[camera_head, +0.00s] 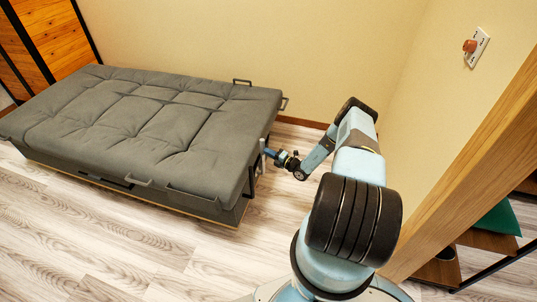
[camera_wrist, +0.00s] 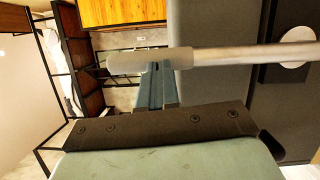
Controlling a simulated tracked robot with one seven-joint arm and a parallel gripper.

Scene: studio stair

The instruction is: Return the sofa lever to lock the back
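The grey sofa (camera_head: 140,110) is folded out flat, its back lying level with the seat. The sofa lever (camera_head: 262,157) is a pale rod at its right end. In the wrist view the lever (camera_wrist: 225,56) runs level across the picture from a round pivot at the right to a thicker pale grip at the left. My gripper (camera_head: 271,153) is at the lever. In the wrist view the blue-grey fingers of my gripper (camera_wrist: 157,72) meet the grip, close together. The lever hides their tips, so whether they clasp it or only touch it is unclear.
A wall socket with an orange-brown plug (camera_head: 470,46) is on the right wall. A wooden post (camera_head: 470,150) and shelves stand at the right. The wood floor (camera_head: 110,225) in front of the sofa is clear. The back wall is close behind the sofa.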

